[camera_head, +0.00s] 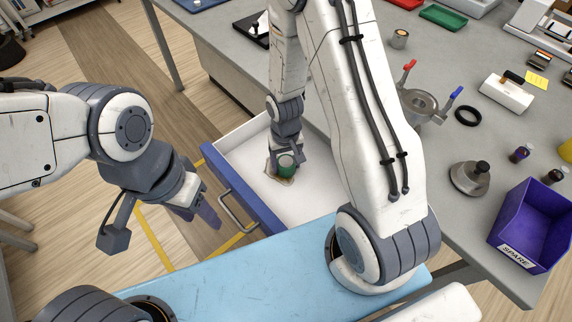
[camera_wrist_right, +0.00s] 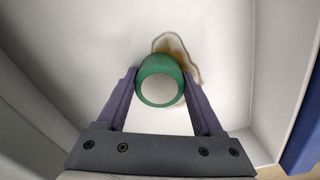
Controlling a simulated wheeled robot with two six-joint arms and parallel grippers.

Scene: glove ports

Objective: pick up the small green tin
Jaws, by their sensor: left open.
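The small green tin (camera_head: 286,168) with a pale top is in the open drawer (camera_head: 235,165), over a brownish stain on the white drawer floor. In the right wrist view the tin (camera_wrist_right: 160,82) sits between the fingertips of my right gripper (camera_wrist_right: 161,85), which press against its two sides. In the head view my right gripper (camera_head: 287,152) reaches down into the drawer and partly hides the tin. I cannot tell whether the tin touches the floor. My left gripper (camera_head: 196,208) is open and empty, outside the drawer to its left.
The drawer's blue front with a metal handle (camera_head: 238,212) faces my left gripper. White drawer walls (camera_wrist_right: 285,70) surround the tin.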

